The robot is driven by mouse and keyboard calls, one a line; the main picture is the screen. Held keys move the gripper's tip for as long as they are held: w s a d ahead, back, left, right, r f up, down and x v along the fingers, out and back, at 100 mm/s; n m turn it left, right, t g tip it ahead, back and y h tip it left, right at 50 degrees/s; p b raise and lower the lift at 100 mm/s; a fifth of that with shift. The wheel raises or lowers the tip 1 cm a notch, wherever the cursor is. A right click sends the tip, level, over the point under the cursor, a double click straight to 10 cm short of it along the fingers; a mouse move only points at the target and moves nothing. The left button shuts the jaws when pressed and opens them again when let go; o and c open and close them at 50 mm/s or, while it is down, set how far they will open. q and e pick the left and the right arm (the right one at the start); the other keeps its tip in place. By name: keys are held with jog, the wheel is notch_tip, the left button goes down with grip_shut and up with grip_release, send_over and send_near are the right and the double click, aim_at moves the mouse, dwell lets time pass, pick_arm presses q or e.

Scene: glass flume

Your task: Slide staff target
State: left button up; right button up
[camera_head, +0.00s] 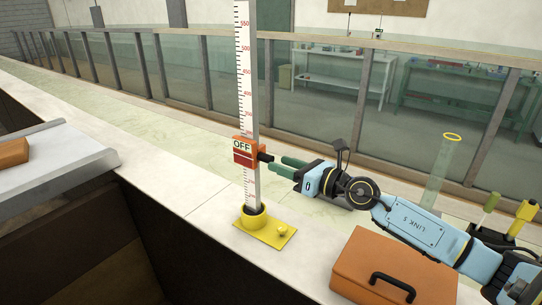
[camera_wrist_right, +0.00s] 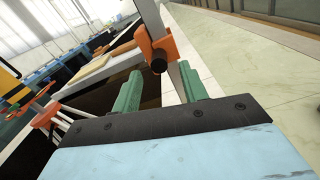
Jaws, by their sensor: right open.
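A white graduated staff (camera_head: 247,80) stands upright in a yellow base (camera_head: 264,228) on the pale ledge. An orange target (camera_head: 246,152) with an OFF label sits around the staff, below its middle. A dark knob (camera_head: 265,156) sticks out from the target toward my right gripper (camera_head: 279,164). In the right wrist view the orange target (camera_wrist_right: 172,42) and its knob (camera_wrist_right: 158,62) appear just beyond the green fingertips of the right gripper (camera_wrist_right: 162,88). The fingers are apart with nothing between them; contact with the knob cannot be told. My left gripper is out of view.
An orange case (camera_head: 370,258) with a black handle lies on the ledge at the right front. A clear cylinder (camera_head: 438,170) and a yellow-handled item (camera_head: 524,212) stand near my right arm. A brown block (camera_head: 13,152) lies on a grey tray (camera_head: 60,165) at left. Glass panels line the back.

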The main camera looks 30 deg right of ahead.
aim_at(257, 152)
jog(key=shift+p+x, duration=0.3)
jog(key=shift+x, duration=1.85)
jog(key=shift+c, duration=0.2)
grip_shut()
